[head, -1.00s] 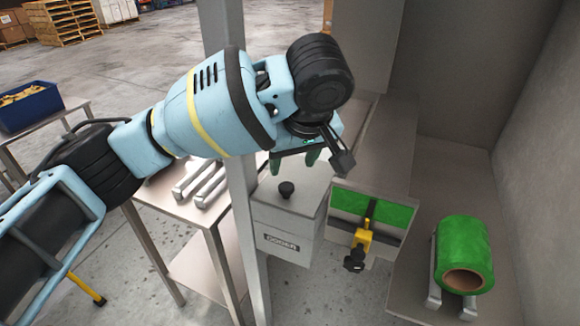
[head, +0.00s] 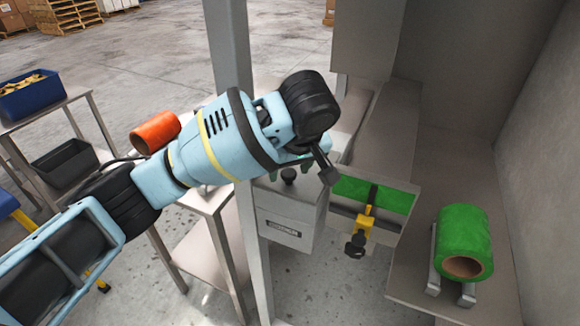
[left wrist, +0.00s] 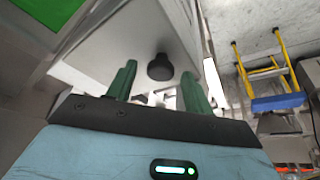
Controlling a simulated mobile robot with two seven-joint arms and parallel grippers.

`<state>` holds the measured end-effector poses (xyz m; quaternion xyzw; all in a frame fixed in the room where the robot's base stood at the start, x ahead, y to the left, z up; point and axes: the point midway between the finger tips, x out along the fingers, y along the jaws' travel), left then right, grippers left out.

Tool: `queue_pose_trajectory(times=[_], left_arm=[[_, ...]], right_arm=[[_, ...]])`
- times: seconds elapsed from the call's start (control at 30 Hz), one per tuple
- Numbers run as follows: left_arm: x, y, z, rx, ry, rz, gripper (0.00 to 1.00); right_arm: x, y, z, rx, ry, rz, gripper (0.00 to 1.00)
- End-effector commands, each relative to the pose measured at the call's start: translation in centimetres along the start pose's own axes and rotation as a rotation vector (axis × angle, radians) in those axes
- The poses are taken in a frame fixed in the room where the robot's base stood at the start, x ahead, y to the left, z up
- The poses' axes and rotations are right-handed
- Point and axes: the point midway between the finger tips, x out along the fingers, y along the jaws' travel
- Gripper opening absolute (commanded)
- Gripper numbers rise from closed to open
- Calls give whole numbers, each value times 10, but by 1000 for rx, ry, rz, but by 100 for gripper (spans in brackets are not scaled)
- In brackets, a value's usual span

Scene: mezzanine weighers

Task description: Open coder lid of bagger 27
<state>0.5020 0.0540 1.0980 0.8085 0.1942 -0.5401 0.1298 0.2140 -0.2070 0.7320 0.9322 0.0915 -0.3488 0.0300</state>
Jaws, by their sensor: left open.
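The coder (head: 291,222) is a grey box with a label on its front, beside a metal post. A black knob (head: 289,175) stands on its lid (head: 309,187), which looks closed. My left gripper (head: 284,174) is over the lid at the knob, its green fingers partly hidden by my wrist in the head view. In the left wrist view the knob (left wrist: 160,67) shows between the two spread green fingers (left wrist: 158,85), apart from both. My right gripper is not in view.
A green film panel (head: 376,194) with a yellow clamp (head: 366,220) is right of the coder. A green roll (head: 462,241) sits on a shelf further right. The metal post (head: 240,130) stands close left. An orange roll (head: 155,132) and blue bin (head: 30,95) are left.

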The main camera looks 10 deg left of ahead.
Motion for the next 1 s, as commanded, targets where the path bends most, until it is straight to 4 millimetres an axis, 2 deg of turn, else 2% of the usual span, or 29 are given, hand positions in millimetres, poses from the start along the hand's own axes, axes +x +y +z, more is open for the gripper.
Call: queue_pose_trajectory(times=[0.2, 0.23, 0.6, 0.83, 1.0], left_arm=[[0, 0, 0, 0, 0, 0, 52], [0, 0, 0, 0, 0, 0, 49], [0, 0, 0, 0, 0, 0, 0], [-2, 1, -2, 3, -7, -8, 0], [-11, 4, -10, 24, -52, -55, 0]], right_arm=[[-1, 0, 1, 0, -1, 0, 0], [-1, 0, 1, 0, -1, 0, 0], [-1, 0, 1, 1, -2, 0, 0], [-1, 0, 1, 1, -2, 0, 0], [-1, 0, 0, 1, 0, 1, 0]])
